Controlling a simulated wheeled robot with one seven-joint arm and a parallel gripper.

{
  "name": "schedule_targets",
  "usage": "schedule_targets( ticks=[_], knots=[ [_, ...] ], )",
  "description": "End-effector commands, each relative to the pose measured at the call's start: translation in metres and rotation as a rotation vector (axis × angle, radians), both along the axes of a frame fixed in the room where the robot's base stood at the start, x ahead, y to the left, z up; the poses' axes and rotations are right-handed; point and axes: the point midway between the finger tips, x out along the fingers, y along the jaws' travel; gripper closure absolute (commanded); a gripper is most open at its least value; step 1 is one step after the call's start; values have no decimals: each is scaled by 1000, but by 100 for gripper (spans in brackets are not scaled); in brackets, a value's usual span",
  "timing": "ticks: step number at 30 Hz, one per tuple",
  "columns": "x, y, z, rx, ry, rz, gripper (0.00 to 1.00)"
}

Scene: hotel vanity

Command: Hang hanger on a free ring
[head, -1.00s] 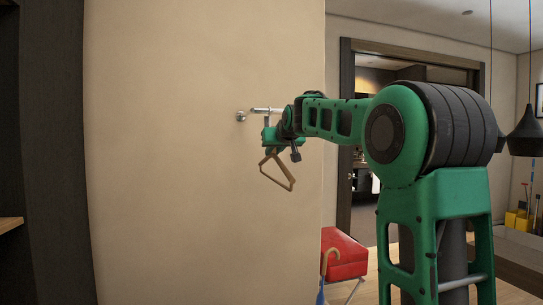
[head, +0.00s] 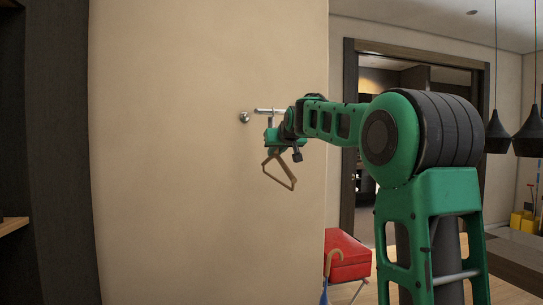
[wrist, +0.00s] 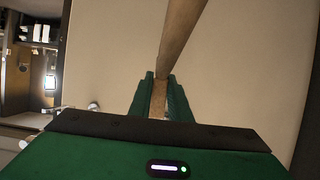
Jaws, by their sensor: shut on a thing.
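A brown triangular hanger (head: 281,172) hangs tilted below my gripper (head: 273,148) in the head view, in front of the beige wall. My gripper is shut on it. In the wrist view the hanger's wooden bar (wrist: 181,42) runs up from between the green fingers (wrist: 160,98). A metal rod (head: 268,111) shows just above the gripper. A thin grey upright piece (head: 269,122) lies between the rod and gripper; I cannot tell whether it touches the rod. No ring can be made out clearly, and my arm hides the rod's right part.
A round metal knob (head: 244,118) is on the wall left of the rod. A dark panel (head: 58,150) is at left.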

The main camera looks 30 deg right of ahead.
Motion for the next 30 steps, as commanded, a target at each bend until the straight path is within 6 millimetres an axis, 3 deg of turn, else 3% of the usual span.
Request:
schedule_targets(
  ticks=[30],
  knots=[
    [8,-3,0,1,0,-1,100]
  ],
)
